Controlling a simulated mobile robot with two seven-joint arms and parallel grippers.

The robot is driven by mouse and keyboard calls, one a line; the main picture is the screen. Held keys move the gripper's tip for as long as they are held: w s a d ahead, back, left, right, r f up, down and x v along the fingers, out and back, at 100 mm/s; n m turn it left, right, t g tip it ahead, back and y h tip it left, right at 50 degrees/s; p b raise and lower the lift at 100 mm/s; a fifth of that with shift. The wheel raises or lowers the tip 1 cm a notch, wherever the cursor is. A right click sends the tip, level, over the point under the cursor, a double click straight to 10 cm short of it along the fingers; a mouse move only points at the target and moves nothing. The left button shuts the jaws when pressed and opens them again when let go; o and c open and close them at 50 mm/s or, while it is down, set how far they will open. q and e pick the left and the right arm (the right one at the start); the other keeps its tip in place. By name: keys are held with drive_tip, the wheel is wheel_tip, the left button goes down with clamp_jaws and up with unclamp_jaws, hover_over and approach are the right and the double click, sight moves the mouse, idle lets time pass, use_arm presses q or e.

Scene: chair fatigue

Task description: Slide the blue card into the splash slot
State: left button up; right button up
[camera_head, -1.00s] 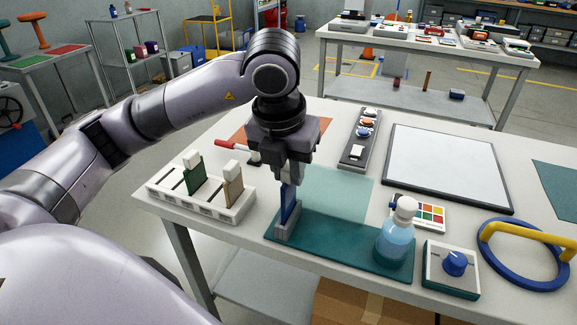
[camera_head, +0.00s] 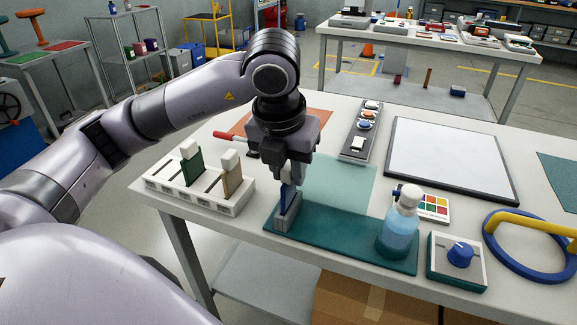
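The blue card (camera_head: 285,197) stands upright under my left gripper (camera_head: 290,180), which points straight down. The gripper's fingers are around the card's top, and the fingers hide that part. The card's lower end is at the grey slot block (camera_head: 288,213), at the left end of the teal mat (camera_head: 340,240). The card's lower edge is hidden in or behind the block, so I cannot tell how deep it sits. A bottle with pale blue liquid (camera_head: 399,228) stands at the mat's right end. My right gripper is not in view.
A white rack (camera_head: 212,203) with a green card (camera_head: 192,168) and a tan card (camera_head: 231,178) stands left of the mat. A dial box (camera_head: 458,262), a blue ring with a yellow handle (camera_head: 540,262) and a whiteboard (camera_head: 455,160) lie to the right.

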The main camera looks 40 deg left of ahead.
sight(284, 185)
use_arm(q)
drive_tip(key=o, duration=0.3)
drive_tip(key=v, duration=0.6)
drive_tip(key=shift+w+p, duration=0.15)
drive_tip(key=shift+p, duration=0.25)
drive_tip(key=shift+s+d+r, duration=0.1)
drive_tip(key=shift+s+r, duration=0.15)
drive_tip(key=shift+r, duration=0.4)
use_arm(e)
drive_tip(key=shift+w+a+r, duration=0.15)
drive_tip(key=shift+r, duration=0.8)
